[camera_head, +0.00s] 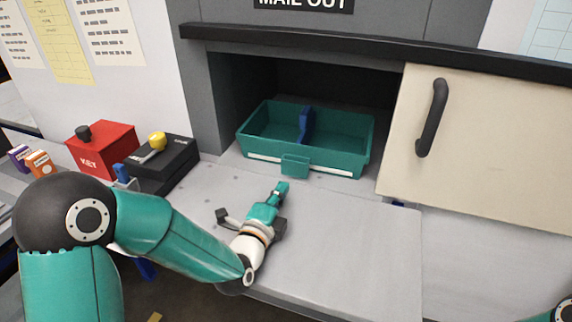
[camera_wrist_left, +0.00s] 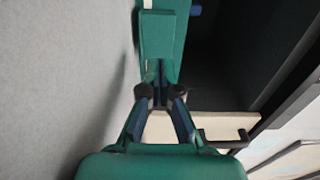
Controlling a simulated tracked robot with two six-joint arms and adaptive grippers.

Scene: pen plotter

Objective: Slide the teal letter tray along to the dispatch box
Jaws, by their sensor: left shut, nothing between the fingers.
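The teal letter tray (camera_head: 352,165) has a blue divider and a front tab (camera_head: 295,164). It sits in the mouth of a dark recess under a MAIL OUT sign (camera_head: 303,3), which may be the dispatch box. My left gripper (camera_head: 281,187) is shut and empty, low over the grey counter in front of the tab. In the left wrist view its fingertips (camera_wrist_left: 160,93) are close to the tray's tab (camera_wrist_left: 158,32); whether they touch I cannot tell. My right gripper is out of view.
A cream panel (camera_head: 490,150) with a black handle (camera_head: 433,118) borders the recess on the right. A red KEY box (camera_head: 103,147) and a black box (camera_head: 172,163) stand at the left. The grey counter (camera_head: 350,235) is clear in front of the tray.

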